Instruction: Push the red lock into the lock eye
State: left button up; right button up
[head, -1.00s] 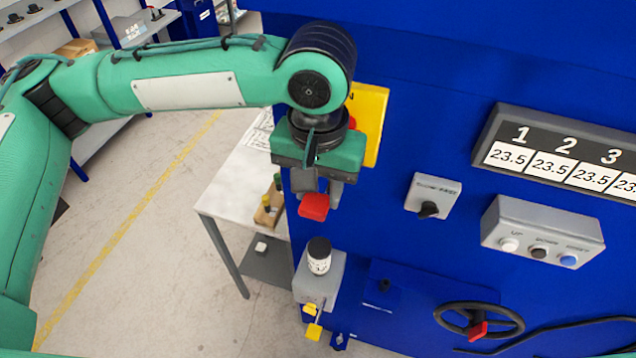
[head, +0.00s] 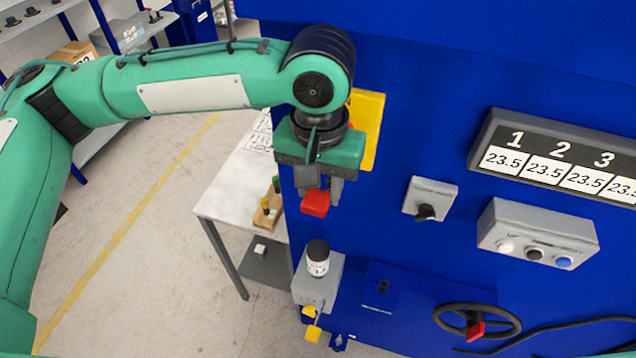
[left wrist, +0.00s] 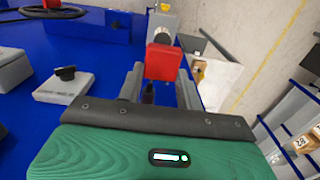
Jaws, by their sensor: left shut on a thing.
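The red lock (head: 315,203) hangs below my left gripper (head: 320,187), close to the front of the blue machine. In the left wrist view the red lock (left wrist: 163,62) shows between the two grey fingers of my left gripper (left wrist: 160,88), which is shut on it. A yellow plate (head: 369,125) on the machine is partly hidden behind the gripper. I cannot pick out the lock eye with certainty; the gripper and lock may cover it. My right gripper is not in view.
Below the lock, a grey box (head: 325,285) with a black-capped white cylinder (head: 317,258) juts from the machine. A grey switch box (head: 430,199), a button box (head: 537,236) and a handwheel (head: 477,322) are to the right. A white table (head: 235,190) stands left.

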pick_arm(q)
jog(key=shift+w+d+p, duration=0.2)
jog(key=shift+w+p, duration=0.15)
jog(key=shift+w, duration=0.25)
jog(key=o, duration=1.1)
jog(key=shift+s, duration=0.1)
jog(key=shift+s+a+p, duration=0.2)
jog(key=shift+s+p, duration=0.1)
jog(key=shift+s, duration=0.2)
jog(key=shift+s+a+p, duration=0.25)
jog(key=shift+s+p, duration=0.1)
jog(key=shift+s, duration=0.4)
jog(key=shift+s+a+p, duration=0.25)
jog(key=shift+s+p, duration=0.15)
jog(key=shift+s, duration=0.4)
jog(key=shift+s+a+p, duration=0.25)
jog(key=shift+s+p, duration=0.1)
jog(key=shift+s, duration=0.4)
jog(key=shift+r+b, duration=0.3)
jog(key=shift+r, duration=0.25)
notch_tip(320, 180, up, 13)
jog(key=b, duration=0.4)
send_over(309, 207)
jog(key=s, duration=0.2)
jog(key=shift+f, duration=0.15)
